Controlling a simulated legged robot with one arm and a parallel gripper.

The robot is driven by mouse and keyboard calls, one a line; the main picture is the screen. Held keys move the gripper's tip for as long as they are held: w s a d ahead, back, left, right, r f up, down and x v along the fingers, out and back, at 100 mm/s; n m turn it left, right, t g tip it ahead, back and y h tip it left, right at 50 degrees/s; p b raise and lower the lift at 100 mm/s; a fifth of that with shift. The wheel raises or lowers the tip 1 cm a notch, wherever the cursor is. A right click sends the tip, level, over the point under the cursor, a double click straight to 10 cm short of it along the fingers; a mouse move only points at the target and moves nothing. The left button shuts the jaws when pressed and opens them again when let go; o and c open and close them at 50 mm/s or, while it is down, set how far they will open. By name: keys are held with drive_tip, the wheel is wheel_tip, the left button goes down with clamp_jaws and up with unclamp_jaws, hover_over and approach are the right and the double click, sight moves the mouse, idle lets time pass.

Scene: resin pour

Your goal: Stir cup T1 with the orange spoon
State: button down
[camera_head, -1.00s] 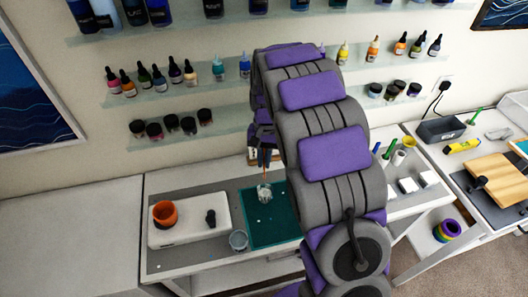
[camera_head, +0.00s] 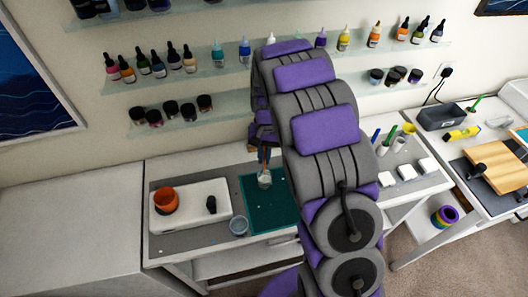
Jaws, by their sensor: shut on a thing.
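A small clear cup (camera_head: 265,181) stands on the teal mat (camera_head: 270,217). A second clear cup (camera_head: 239,225) stands at the mat's left edge. I cannot read any label, so I cannot tell which is T1. My gripper (camera_head: 264,160) is small in view, pointing down above the cup on the mat, partly hidden by my arm. It is shut on a thin orange spoon (camera_head: 267,165), whose lower end reaches down at the cup's mouth. Whether the spoon's tip is inside the cup is too small to tell.
An orange cup (camera_head: 165,200) and a dark object (camera_head: 211,204) stand on a white board (camera_head: 190,220) at the left. Bottle shelves (camera_head: 175,75) line the wall behind. My arm hides the table's middle right. White blocks (camera_head: 405,173) stand further right.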

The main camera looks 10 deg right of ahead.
sight(265, 171)
drive_tip(key=shift+w+d+f+b+x, duration=0.1)
drive_tip(key=shift+w+x, duration=0.15)
drive_tip(key=shift+x, duration=0.9)
drive_tip(key=shift+w+d+f+b+x, duration=0.15)
drive_tip(key=shift+w+x, duration=0.1)
drive_tip(key=shift+x, duration=0.9)
drive_tip(key=shift+w+d+r+b+x, duration=0.1)
drive_tip(key=shift+w+x, duration=0.15)
drive_tip(key=shift+x, duration=0.9)
